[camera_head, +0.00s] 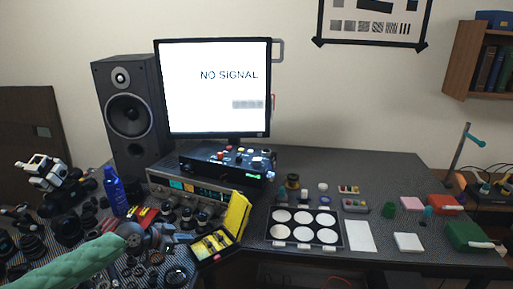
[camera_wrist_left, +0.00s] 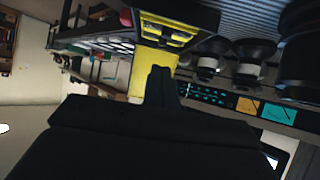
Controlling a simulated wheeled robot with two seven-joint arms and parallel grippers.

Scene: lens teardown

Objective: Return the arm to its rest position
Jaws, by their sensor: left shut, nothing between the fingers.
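My left arm, in a green sleeve, reaches in from the lower left of the head view. Its left gripper (camera_head: 168,238) is over the left part of the desk, among the lens parts and left of the open yellow case (camera_head: 236,216). In the left wrist view the gripper (camera_wrist_left: 161,84) shows dark fingers together, with nothing between them. The yellow case also shows beyond the fingertips (camera_wrist_left: 153,70). My right gripper is not in view.
Many dark lenses (camera_head: 32,245) crowd the left of the desk, with a blue bottle (camera_head: 114,192). A speaker (camera_head: 130,115) and monitor (camera_head: 213,90) stand behind. A tray with white round wells (camera_head: 341,236) lies right of the case. Some desk at the right back is clear.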

